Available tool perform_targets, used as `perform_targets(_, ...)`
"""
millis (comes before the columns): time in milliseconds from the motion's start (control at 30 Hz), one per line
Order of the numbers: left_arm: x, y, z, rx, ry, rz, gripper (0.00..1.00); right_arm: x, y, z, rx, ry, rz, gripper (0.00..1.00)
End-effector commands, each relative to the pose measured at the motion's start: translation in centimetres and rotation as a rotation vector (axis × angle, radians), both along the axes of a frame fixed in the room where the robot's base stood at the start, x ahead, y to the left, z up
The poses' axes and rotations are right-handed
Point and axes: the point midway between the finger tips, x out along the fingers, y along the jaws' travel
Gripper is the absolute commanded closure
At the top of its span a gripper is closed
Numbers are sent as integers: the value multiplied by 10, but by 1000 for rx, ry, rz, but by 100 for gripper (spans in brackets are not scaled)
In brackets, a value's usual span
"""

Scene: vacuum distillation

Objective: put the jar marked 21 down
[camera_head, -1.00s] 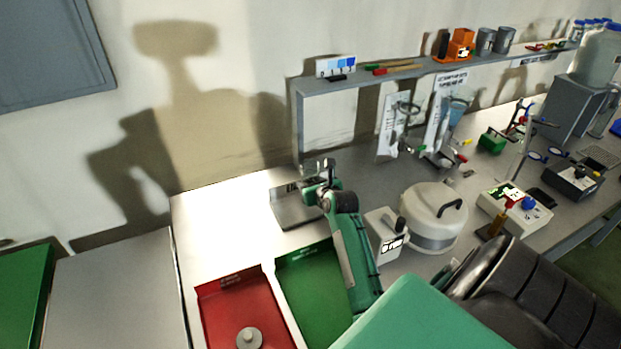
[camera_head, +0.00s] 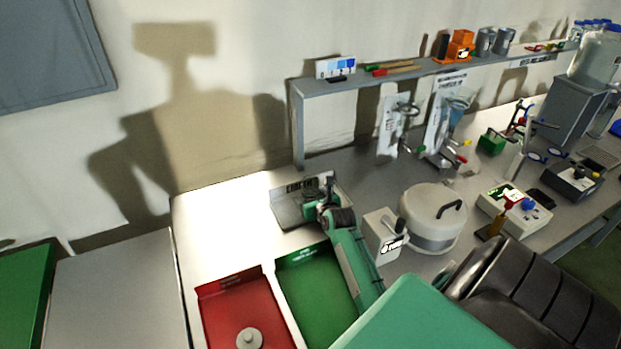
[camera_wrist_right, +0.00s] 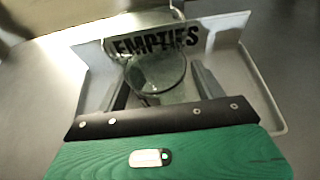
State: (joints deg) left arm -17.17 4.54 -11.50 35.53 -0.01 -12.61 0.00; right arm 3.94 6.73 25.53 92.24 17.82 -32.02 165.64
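In the head view my right gripper (camera_head: 314,206) is low over this grey tray (camera_head: 284,214), and the jar cannot be made out there. Whether the jar's base touches the tray is hidden. My left gripper is not in view.
A red bin (camera_head: 228,305) holding a grey knobbed piece (camera_head: 249,338) and a green bin (camera_head: 312,285) lie in front of the tray. A white lidded round vessel (camera_head: 432,218) stands to the right. A shelf (camera_head: 350,82) runs behind. Bare bench (camera_head: 215,215) lies left of the tray.

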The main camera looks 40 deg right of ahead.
Motion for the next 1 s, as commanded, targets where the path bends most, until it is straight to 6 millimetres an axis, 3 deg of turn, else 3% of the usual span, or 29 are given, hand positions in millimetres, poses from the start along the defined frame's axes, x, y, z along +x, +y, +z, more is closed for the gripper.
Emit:
perform_targets(333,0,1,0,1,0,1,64,-1,0,4,-1,0,0,31)
perform_targets(800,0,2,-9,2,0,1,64,-55,18,26,2,-1,-1,31)
perform_targets(1000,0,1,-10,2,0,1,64,-65,21,31,0,0,0,31)
